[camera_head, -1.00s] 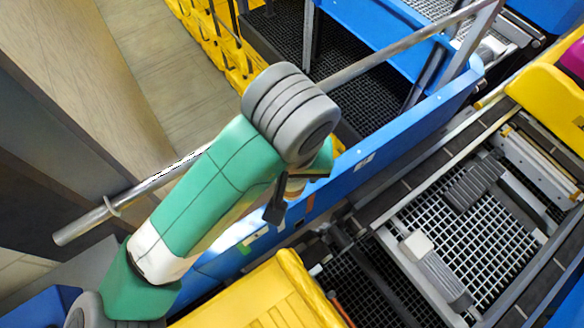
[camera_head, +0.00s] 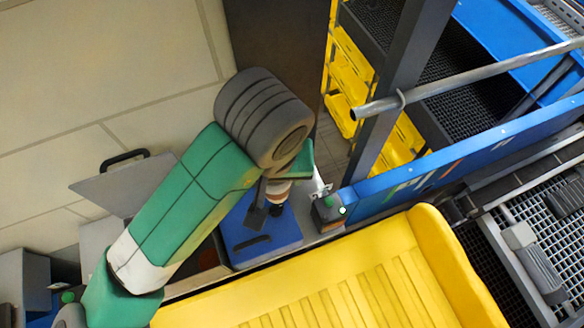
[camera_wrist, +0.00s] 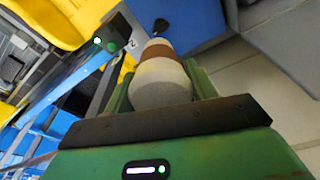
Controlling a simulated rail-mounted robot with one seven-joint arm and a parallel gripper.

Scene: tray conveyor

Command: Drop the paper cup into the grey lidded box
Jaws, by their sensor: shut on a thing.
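The paper cup (camera_wrist: 162,78), white with a brown band, is between the green fingers of my gripper (camera_wrist: 160,92) in the wrist view. In the head view my gripper (camera_head: 268,196) is shut on the cup (camera_head: 279,190), over or near a blue-lidded box (camera_head: 268,234). A grey box (camera_head: 100,236) stands at the lower left, largely hidden behind my green arm. A grey lid panel (camera_head: 125,187) with a black handle appears raised above it. The box's opening is mostly hidden. My gripper is to the right of this box.
A yellow slatted tray or chute (camera_head: 345,292) fills the lower middle. A small post with a green light (camera_head: 329,212) is just right of my gripper. A blue rail (camera_head: 450,160) and a metal bar (camera_head: 470,75) run to the right. Tiled floor (camera_head: 110,70) is at upper left.

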